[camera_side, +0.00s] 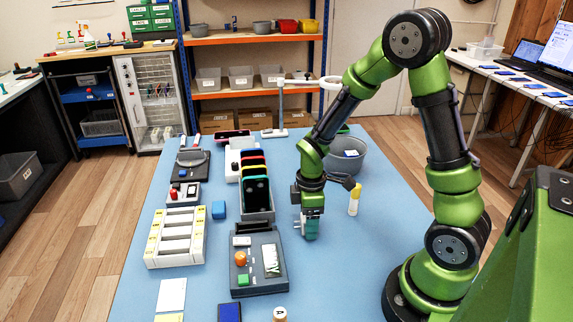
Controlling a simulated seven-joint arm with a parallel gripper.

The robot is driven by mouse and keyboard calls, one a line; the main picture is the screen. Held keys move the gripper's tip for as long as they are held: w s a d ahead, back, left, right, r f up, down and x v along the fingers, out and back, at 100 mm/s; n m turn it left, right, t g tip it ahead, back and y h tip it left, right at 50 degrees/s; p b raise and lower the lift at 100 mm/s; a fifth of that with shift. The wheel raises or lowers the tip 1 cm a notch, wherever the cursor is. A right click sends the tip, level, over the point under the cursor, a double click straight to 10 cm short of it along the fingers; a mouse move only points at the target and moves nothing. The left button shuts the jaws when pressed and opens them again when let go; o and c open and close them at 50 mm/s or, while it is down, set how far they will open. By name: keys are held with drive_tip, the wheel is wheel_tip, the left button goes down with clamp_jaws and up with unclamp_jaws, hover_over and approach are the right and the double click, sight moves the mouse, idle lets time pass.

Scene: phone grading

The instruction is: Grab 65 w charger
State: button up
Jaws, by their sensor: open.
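My gripper (311,234) points down low over the blue table, just right of a grey device with an orange knob. Its jaws are open; the gap between the fingers is too small to make out. I cannot tell which object is the 65 w charger, as no label is readable.
A rack (259,214) of upright phones stands left of my gripper. A white slotted tray (175,259) is at the left. A yellow-capped bottle (355,199) and a grey bowl (346,157) stand to the right. The table's right front is clear.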

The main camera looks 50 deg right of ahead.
drive_tip(key=shift+f, duration=0.35)
drive_tip(key=shift+c, duration=0.4)
drive_tip(key=c, duration=1)
drive_tip(key=shift+r, duration=0.1)
